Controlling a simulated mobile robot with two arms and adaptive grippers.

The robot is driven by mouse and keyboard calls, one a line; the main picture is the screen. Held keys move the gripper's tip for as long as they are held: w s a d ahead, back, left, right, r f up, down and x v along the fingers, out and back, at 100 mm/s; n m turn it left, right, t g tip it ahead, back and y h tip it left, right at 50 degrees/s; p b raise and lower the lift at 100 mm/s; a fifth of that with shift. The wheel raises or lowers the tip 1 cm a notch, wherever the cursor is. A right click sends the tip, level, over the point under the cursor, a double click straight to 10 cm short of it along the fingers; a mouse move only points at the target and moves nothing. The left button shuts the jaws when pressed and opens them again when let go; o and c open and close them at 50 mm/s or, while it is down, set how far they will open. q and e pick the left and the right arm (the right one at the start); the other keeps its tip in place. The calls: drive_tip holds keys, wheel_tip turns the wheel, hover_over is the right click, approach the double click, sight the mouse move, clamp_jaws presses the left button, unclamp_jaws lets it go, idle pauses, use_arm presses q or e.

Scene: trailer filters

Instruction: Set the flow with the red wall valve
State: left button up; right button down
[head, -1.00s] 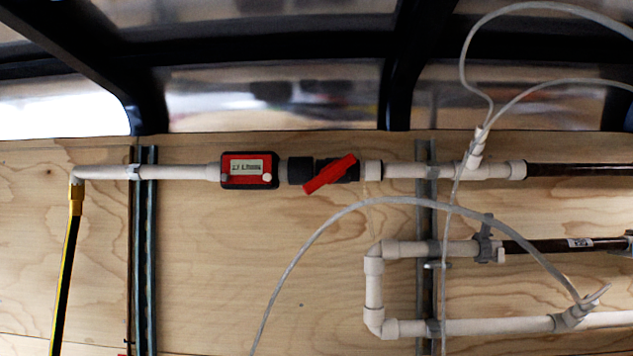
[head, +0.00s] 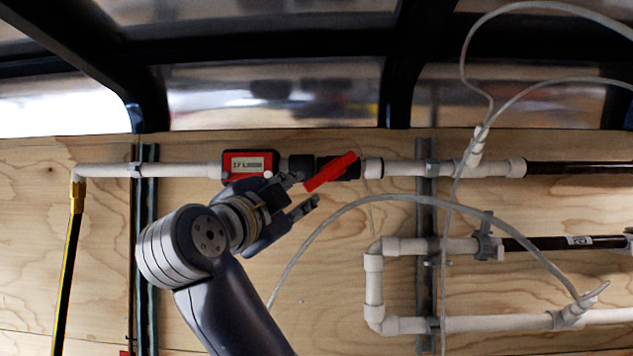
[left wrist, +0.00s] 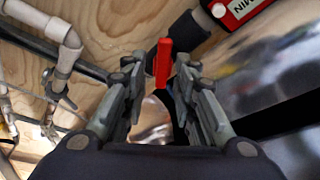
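The red valve handle (head: 331,171) sits on a black valve body (head: 348,168) in the upper white pipe. The handle is tilted, its right end higher. My left gripper (head: 308,190) is open just left of and below the handle's lower end, its fingers pointing to the handle. In the left wrist view the red handle (left wrist: 163,64) shows upright between the two open fingertips (left wrist: 160,72), with a gap on both sides. I cannot tell whether the fingers touch it. My right gripper is not in view.
A red flow meter (head: 237,165) with a small display sits left of the valve; its digits are hard to read. A clear hose (head: 345,208) arcs below the valve. White pipes (head: 374,290) run along the plywood wall at the lower right.

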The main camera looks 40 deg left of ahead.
sight(315, 182)
use_arm(q)
drive_tip(key=p+x, duration=0.2)
drive_tip(key=x, duration=0.1)
drive_tip(key=p+x, duration=0.1)
drive_tip(key=x, duration=0.2)
drive_tip(key=r+p+x, duration=0.1)
drive_tip(key=p+x, duration=0.1)
drive_tip(key=x, duration=0.1)
drive_tip(key=shift+w+p, duration=0.1)
drive_tip(key=shift+p, duration=0.25)
drive_tip(key=shift+w+a+p, duration=0.2)
drive_tip(key=shift+w+p, duration=0.1)
drive_tip(key=shift+w, duration=0.35)
drive_tip(key=shift+c, duration=0.3)
clamp_jaws()
